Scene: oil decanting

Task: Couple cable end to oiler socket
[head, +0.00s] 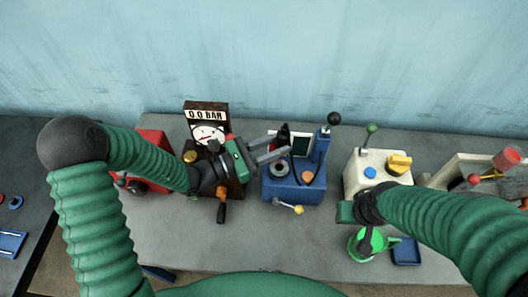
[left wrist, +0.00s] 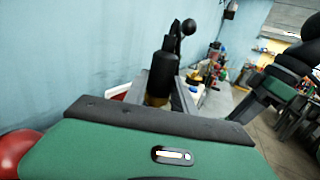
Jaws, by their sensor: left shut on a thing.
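My left gripper (head: 279,145) is above the blue box, its fingers pointing right. It is shut on a black cable end (head: 283,132) held upright. In the left wrist view the cable end (left wrist: 162,75) is a black cylinder with a brass-coloured collar low down, between the fingers. The blue box (head: 293,190) has a tall black-knobbed lever, a round grey fitting (head: 280,170) on top and an orange button. I cannot tell for sure which fitting is the oiler socket. The cable end appears above the box, apart from the grey fitting. My right gripper (head: 352,212) is at the right; its fingers are not clear.
A gauge board (head: 206,112) and a red box (head: 152,145) stand left of the blue box. A cream box (head: 352,180) with a green-knobbed lever stands right of it. A green funnel-like bowl (head: 354,252) and a blue tray (head: 406,252) are near the front. The front-middle tabletop (head: 250,235) is clear.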

